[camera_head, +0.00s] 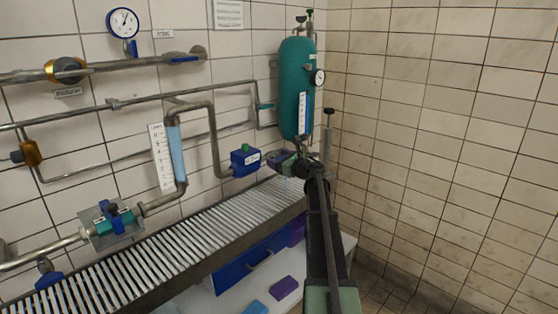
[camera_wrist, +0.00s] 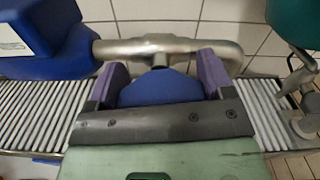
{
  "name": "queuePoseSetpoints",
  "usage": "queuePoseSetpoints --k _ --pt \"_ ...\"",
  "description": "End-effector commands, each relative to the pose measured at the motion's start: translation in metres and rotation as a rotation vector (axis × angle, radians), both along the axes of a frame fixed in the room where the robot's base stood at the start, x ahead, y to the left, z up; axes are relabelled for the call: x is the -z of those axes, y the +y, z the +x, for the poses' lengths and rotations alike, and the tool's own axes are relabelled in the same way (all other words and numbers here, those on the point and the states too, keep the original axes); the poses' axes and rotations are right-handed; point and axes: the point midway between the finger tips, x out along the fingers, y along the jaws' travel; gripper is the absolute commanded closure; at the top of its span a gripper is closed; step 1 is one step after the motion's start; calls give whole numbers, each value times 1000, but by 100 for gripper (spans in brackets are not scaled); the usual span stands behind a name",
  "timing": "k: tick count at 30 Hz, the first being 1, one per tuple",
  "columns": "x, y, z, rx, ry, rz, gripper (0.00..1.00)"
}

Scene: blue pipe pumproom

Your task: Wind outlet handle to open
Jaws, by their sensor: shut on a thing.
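My gripper (camera_head: 284,160) is at the pipe below the green tank in the head view. In the wrist view, its two purple fingers (camera_wrist: 162,76) stand on either side of a rounded blue handle (camera_wrist: 160,90), shut on it. The handle sits below a short stem on a grey metal pipe (camera_wrist: 150,46). I take it for the outlet handle; no label on it can be read. In the head view my gripper and arm largely hide it. The handle's lower part is hidden behind the gripper body in the wrist view.
A blue box with a green top (camera_head: 245,161) sits on the pipe just left of my gripper. The green tank (camera_head: 297,88) with a gauge stands above. A slatted grate (camera_head: 190,240) runs below the pipes. The tiled wall at right is bare.

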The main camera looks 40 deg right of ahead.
Motion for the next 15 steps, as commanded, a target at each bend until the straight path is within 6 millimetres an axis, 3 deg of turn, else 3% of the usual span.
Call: queuePoseSetpoints --k 15 --pt "0 0 0 -1 -33 -220 49"
